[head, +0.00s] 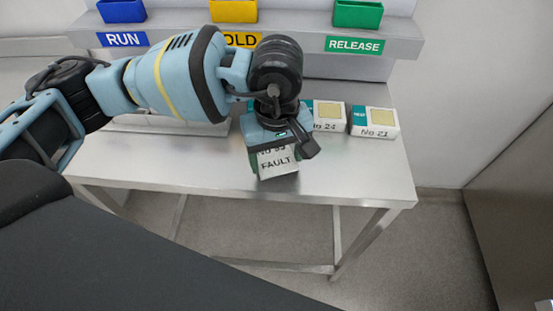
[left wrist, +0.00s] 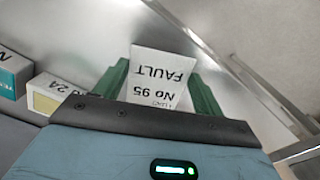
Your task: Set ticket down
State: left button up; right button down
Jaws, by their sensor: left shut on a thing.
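The ticket (head: 279,166) is a white card printed "No 95" and "FAULT". My left gripper (head: 273,172) is shut on it above the front part of the steel table (head: 345,174). In the left wrist view, the ticket (left wrist: 160,76) sits between the two green fingers of my left gripper (left wrist: 162,82), with its print upside down. In the head view my wrist hides the ticket's upper part. I cannot tell whether its lower edge touches the table. My right gripper is not in view.
White boxes "No 24" (head: 328,117) and "No 21" (head: 375,123) stand behind and right of the ticket. A shelf at the back carries labels RUN (head: 123,40), a partly hidden OLD (head: 243,40) and RELEASE (head: 354,45), under blue, yellow and green bins. The table's front right is clear.

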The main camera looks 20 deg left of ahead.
pick_arm(q)
notch_tip(320, 180, down, 2)
jog(key=shift+f, duration=0.1)
jog(key=shift+f, duration=0.15)
jog(key=o, duration=0.9)
